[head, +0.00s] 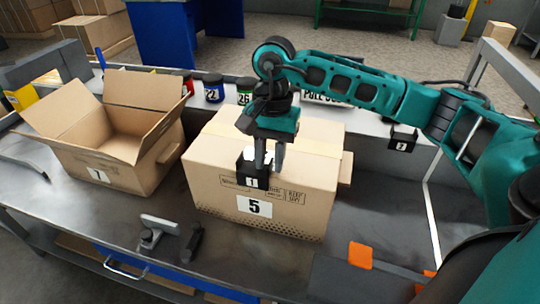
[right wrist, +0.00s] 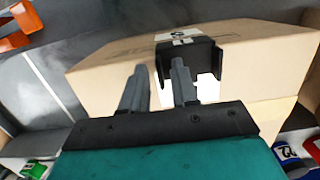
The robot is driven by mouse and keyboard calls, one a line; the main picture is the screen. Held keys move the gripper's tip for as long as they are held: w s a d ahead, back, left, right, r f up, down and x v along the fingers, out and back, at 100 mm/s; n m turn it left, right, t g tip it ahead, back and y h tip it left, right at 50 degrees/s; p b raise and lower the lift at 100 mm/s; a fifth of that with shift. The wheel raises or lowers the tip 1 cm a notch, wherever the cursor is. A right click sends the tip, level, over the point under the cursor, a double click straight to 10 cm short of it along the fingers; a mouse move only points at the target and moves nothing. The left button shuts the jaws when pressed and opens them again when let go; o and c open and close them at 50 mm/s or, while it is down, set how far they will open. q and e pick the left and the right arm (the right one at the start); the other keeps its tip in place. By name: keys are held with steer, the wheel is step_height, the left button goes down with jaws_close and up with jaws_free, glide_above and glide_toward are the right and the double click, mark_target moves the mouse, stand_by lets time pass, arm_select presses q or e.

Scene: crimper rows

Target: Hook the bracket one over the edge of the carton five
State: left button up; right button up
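Carton five (head: 300,205) is a closed brown box with a "5" label on its front face, standing on the workbench; its top shows in the right wrist view (right wrist: 110,75). Bracket one (head: 249,178) is black with a "1" label and sits at the carton's upper front edge. In the right wrist view bracket one (right wrist: 205,52) straddles that edge. My right gripper (head: 270,160) points down at the bracket. Its two fingers (right wrist: 160,75) stand apart, one partly in front of the bracket, with a gap to the other. My left gripper is out of view.
An open carton (head: 150,175) stands to the left. Bracket two (head: 402,138) hangs on the right. Jars (head: 213,88) stand behind the cartons. A grey metal piece (head: 158,226) and a dark tool (head: 192,243) lie in front. An orange piece (head: 360,255) is at front right.

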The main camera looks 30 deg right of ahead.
steer(key=shift+o, duration=0.3)
step_height(320, 180, up, 13)
steer(key=d+p, duration=0.1)
steer(key=shift+w+p, duration=0.4)
steer(key=shift+w, duration=0.05)
steer(key=shift+d+f, duration=0.1)
